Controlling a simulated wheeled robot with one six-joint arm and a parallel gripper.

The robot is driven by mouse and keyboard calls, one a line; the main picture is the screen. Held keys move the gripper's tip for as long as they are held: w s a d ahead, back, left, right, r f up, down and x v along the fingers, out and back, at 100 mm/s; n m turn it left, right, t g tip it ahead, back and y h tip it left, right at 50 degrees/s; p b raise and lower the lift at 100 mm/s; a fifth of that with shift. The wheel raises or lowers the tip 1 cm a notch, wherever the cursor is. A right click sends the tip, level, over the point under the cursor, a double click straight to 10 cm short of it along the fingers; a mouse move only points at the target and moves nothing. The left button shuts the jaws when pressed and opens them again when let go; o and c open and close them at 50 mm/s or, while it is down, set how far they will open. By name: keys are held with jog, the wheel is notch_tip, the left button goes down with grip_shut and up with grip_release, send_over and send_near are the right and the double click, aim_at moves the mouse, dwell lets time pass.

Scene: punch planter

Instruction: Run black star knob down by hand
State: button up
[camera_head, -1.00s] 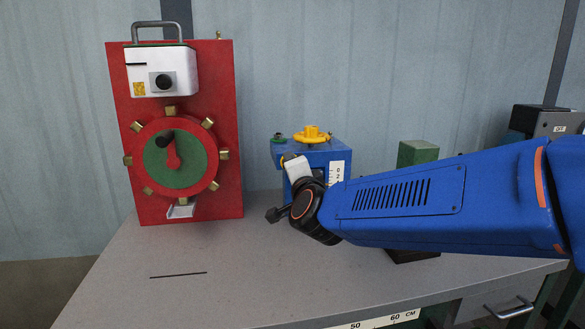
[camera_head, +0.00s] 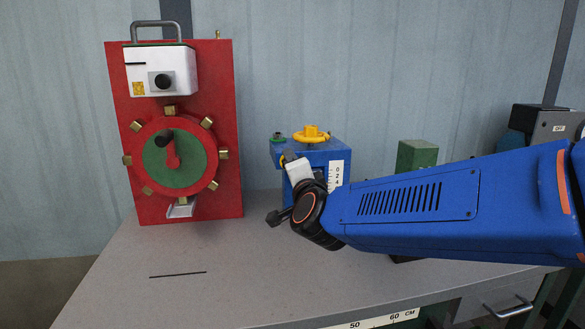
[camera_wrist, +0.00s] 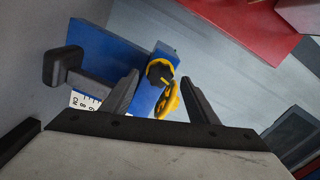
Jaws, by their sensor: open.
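In the wrist view a black star knob (camera_wrist: 159,73) with a yellow ring around it sits on the blue fixture (camera_wrist: 103,48). My gripper (camera_wrist: 161,77) is open, one finger to each side of the knob in the picture; I cannot tell how far the tips are from it. A yellow handwheel (camera_wrist: 168,101) shows just below the knob. In the head view the blue fixture (camera_head: 325,156) stands on the bench with the yellow handwheel (camera_head: 311,134) on top and a white scale in front. My gripper (camera_head: 291,158) is at its left front and hides the knob there.
A dark handle (camera_wrist: 64,67) sticks out at the fixture's left in the wrist view. A red panel (camera_head: 225,120) with a green dial stands left on the bench. A green block (camera_head: 417,154) and a grey box (camera_head: 548,124) are at right. The bench's left front is clear.

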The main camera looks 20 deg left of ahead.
jog(key=v, duration=1.6)
jog(key=shift+a, duration=0.15)
jog(key=v, duration=1.7)
jog(key=shift+s, duration=0.25)
jog(key=shift+f, duration=0.1)
jog(key=w+a+n, duration=0.6)
jog(key=w+a, duration=0.3)
jog(key=w, duration=0.6)
jog(key=w+a+n, duration=0.7)
jog(key=w+a, duration=0.2)
jog(key=w, duration=0.5)
jog(key=shift+w+a+n, duration=0.2)
jog(key=shift+w+n, duration=0.1)
jog(key=shift+w, duration=0.1)
